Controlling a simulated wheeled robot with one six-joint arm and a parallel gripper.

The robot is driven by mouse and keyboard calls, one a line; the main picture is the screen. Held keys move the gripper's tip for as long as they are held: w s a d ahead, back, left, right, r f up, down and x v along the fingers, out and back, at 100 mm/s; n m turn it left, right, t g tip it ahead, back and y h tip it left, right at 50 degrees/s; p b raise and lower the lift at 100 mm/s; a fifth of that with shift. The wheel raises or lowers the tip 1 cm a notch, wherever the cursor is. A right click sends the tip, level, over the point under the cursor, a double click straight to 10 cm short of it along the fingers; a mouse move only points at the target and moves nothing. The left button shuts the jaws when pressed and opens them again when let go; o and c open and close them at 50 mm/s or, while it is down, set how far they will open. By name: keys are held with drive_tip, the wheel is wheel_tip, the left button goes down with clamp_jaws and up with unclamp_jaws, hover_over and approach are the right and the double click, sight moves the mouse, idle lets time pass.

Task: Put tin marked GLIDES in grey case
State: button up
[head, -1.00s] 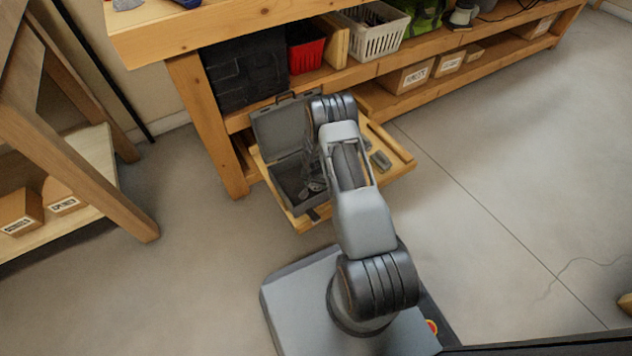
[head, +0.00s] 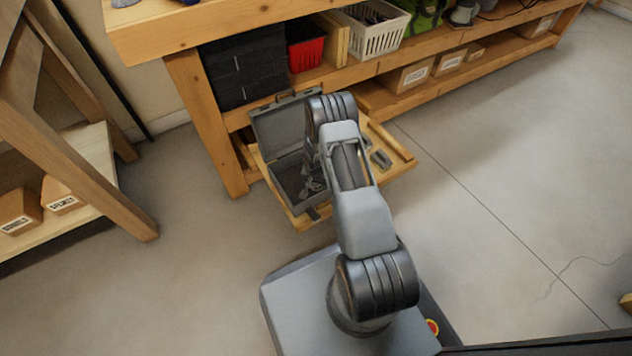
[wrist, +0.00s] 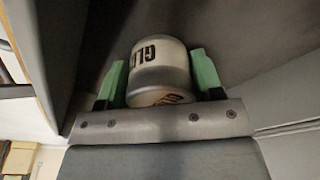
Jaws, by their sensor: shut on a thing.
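The tin marked GLIDES (wrist: 158,65) is a pale metal cylinder, and only the first letters of its mark show in the wrist view. My gripper (wrist: 160,82) is shut on it, with a green fingertip on each side. The grey case (head: 285,181) stands open in the pulled-out drawer, its lid raised at the back. In the head view my gripper (head: 315,183) is at the case, partly hidden by my arm, and the tin is hard to make out there. Dark grey surfaces lie close behind the tin in the wrist view. Whether it touches the case's floor I cannot tell.
The wooden drawer (head: 399,168) sticks out under the bench, with small grey items (head: 380,159) right of my arm. A dark crate (head: 245,72), a red bin (head: 306,52) and a white basket (head: 376,33) stand on the shelf above.

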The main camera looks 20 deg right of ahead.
drive_tip(key=o, duration=1.1)
drive_tip(key=shift+c, duration=0.2)
drive_tip(key=shift+r, duration=0.1)
wheel_tip(320, 180, up, 14)
drive_tip(key=s+a+p, duration=0.1)
drive_tip(key=p, duration=0.5)
drive_tip(key=shift+s+a+f, duration=0.15)
drive_tip(key=shift+s+f, duration=0.1)
drive_tip(key=shift+s, duration=0.05)
drive_tip(key=s+a+r+n+t+p, duration=0.15)
drive_tip(key=r+p, duration=0.75)
drive_tip(key=r, duration=1)
drive_tip(key=s+a+r+n+g+p, duration=0.1)
drive_tip(key=s+a+r+n+p, duration=0.15)
drive_tip(key=r+p, duration=1.1)
drive_tip(key=s+a+r+n+p, duration=0.1)
drive_tip(key=s+r+p, duration=0.3)
drive_tip(key=r, duration=0.8)
drive_tip(key=s+a+r+n+t+p, duration=0.1)
drive_tip(key=s+a+r+p, duration=0.1)
drive_tip(key=s+r+p, duration=0.2)
drive_tip(key=s+a+r+n+y+p, duration=0.1)
drive_tip(key=s+r+p, duration=0.3)
drive_tip(key=r, duration=1.6)
drive_tip(key=s+a, duration=0.1)
drive_tip(key=s, duration=0.3)
drive_tip(key=shift+s+a+n+t, duration=0.25)
drive_tip(key=shift+a+n+t, duration=0.05)
drive_tip(key=shift+n+t, duration=0.1)
